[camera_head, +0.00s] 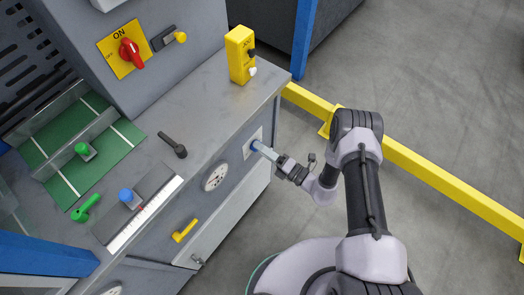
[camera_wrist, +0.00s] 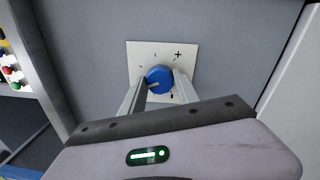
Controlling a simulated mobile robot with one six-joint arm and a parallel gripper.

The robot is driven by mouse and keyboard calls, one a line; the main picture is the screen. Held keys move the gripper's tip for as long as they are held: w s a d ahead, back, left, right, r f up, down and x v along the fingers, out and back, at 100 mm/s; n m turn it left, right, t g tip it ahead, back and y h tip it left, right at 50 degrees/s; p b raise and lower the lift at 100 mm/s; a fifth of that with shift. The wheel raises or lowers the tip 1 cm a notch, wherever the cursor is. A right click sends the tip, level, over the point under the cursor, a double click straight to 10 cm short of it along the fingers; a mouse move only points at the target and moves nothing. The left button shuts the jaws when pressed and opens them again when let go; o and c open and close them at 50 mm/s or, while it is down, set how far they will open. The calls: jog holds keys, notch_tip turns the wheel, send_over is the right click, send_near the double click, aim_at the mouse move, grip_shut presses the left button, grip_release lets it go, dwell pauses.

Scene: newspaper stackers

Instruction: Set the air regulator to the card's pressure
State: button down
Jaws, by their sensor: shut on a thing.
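The air regulator is a blue round knob (camera_wrist: 159,79) on a white square plate (camera_wrist: 140,52) with a plus mark at its upper right and small dashes around it. In the head view the plate (camera_head: 250,146) sits on the cabinet's right side face, and the knob (camera_head: 256,145) is partly hidden by my gripper. My gripper (camera_head: 268,152) reaches it from the right; in the wrist view its two fingers (camera_wrist: 160,88) are shut on the knob's sides. A round white gauge (camera_head: 215,177) is left of the plate; its reading is too small to tell. I cannot make out a pressure card.
A yellow handle (camera_head: 184,230) is below the gauge. A black lever (camera_head: 173,146) and a yellow button box (camera_head: 241,55) stand on the cabinet top. A yellow floor rail (camera_head: 420,176) runs behind my arm. Grey floor (camera_head: 430,80) is clear beyond it.

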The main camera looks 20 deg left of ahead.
jog(key=shift+s+m+t+b, duration=0.1)
jog(key=shift+m+t+b, duration=0.5)
jog(key=shift+m, duration=1.7)
jog(key=c, duration=0.9)
grip_release()
jog(key=shift+d, duration=0.1)
jog(key=p+v, duration=0.3)
jog(key=v, duration=1.4)
jog(key=shift+d+r+p, duration=0.2)
jog(key=shift+r+p, duration=0.05)
jog(key=shift+p, duration=0.05)
